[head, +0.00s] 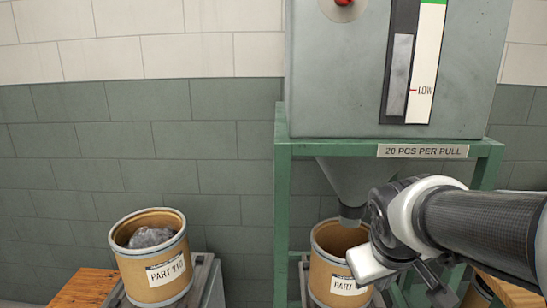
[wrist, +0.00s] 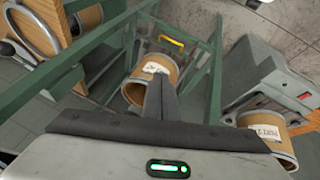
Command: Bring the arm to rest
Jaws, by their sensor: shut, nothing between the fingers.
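My arm (head: 480,222) reaches in from the right in the head view, in front of the green frame. My gripper shows in the wrist view (wrist: 160,90), with its dark fingers together and nothing between them. In the head view the fingers are not clearly seen; the white hand (head: 372,262) hides part of a drum (head: 330,240) labelled "PART". That drum stands under the hopper's spout and also shows in the wrist view (wrist: 135,92), beyond the fingertips. I cannot tell the exact gap between fingers and drum.
A grey hopper (head: 345,90) with a level gauge (head: 425,60) sits on a green frame (head: 282,200). A second drum (head: 125,262), with a grey bag inside, stands at left beside a wooden surface (head: 82,288). The wall space between is clear.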

